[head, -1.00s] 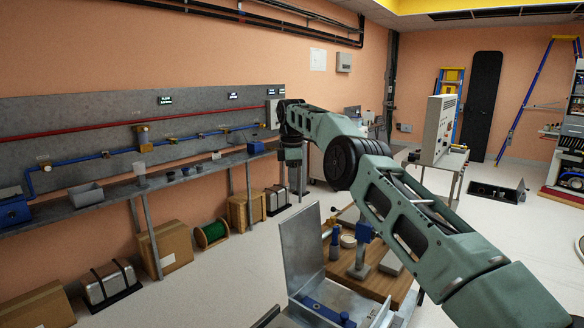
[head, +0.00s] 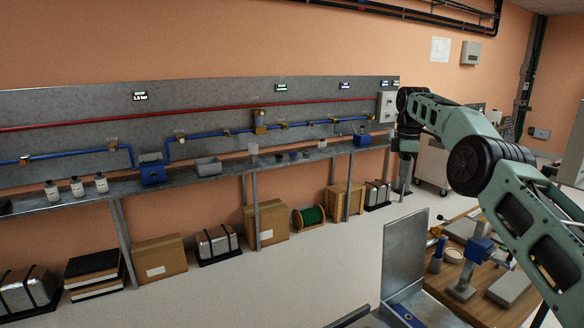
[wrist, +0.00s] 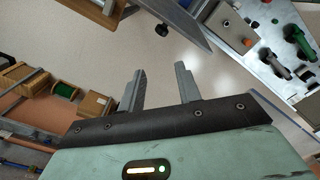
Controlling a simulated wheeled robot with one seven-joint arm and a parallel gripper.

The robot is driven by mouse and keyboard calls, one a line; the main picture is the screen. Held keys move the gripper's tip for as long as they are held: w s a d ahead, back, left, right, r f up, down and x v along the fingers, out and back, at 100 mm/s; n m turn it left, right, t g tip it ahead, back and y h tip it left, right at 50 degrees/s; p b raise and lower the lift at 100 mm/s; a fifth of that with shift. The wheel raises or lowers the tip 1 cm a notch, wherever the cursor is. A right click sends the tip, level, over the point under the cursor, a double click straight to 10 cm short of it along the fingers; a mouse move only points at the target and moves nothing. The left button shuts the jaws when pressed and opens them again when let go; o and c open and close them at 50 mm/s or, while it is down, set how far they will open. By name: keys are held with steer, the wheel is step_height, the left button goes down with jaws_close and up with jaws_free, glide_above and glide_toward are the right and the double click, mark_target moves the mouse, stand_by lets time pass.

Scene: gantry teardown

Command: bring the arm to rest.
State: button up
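My arm reaches in from the right of the head view, a pale green linkage with a black round joint. Its far end hangs downward in front of the wall shelf. My gripper (wrist: 159,88) shows in the wrist view with its two grey fingers spread apart and nothing between them. Pale floor lies beyond the fingers. In the head view the fingertips are not clearly visible.
A grey shelf (head: 225,172) with bottles and blue fittings runs along the orange wall. Boxes and a green spool (head: 311,215) stand beneath. A wooden bench (head: 480,300) and an upright metal plate (head: 404,250) are below my arm. Open floor lies between.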

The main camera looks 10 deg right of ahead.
steer(key=s+a+r+b, duration=0.1)
steer(key=s+a, duration=0.1)
steer(key=a, duration=0.6)
steer(key=s+a+r+b, duration=0.1)
steer(key=s+a, duration=0.1)
steer(key=a, duration=0.6)
steer(key=s+a+f+m+y+b, duration=0.1)
steer(key=s+a+m+b, duration=0.1)
steer(key=s+a, duration=1.1)
steer(key=s+a+f, duration=0.1)
steer(key=s+a, duration=0.1)
steer(key=s, duration=0.3)
steer(key=s+a+f, duration=0.2)
steer(key=s, duration=0.4)
steer(key=s+d+f+m+b, duration=0.1)
steer(key=s+f, duration=0.3)
steer(key=s, duration=0.8)
steer(key=s+d+f+m+b, duration=0.1)
steer(key=s+d+f, duration=0.3)
steer(key=s, duration=0.8)
steer(key=shift+s+f+m+b, duration=0.25)
steer(key=shift+f+m+b, duration=0.15)
steer(key=shift+m, duration=0.4)
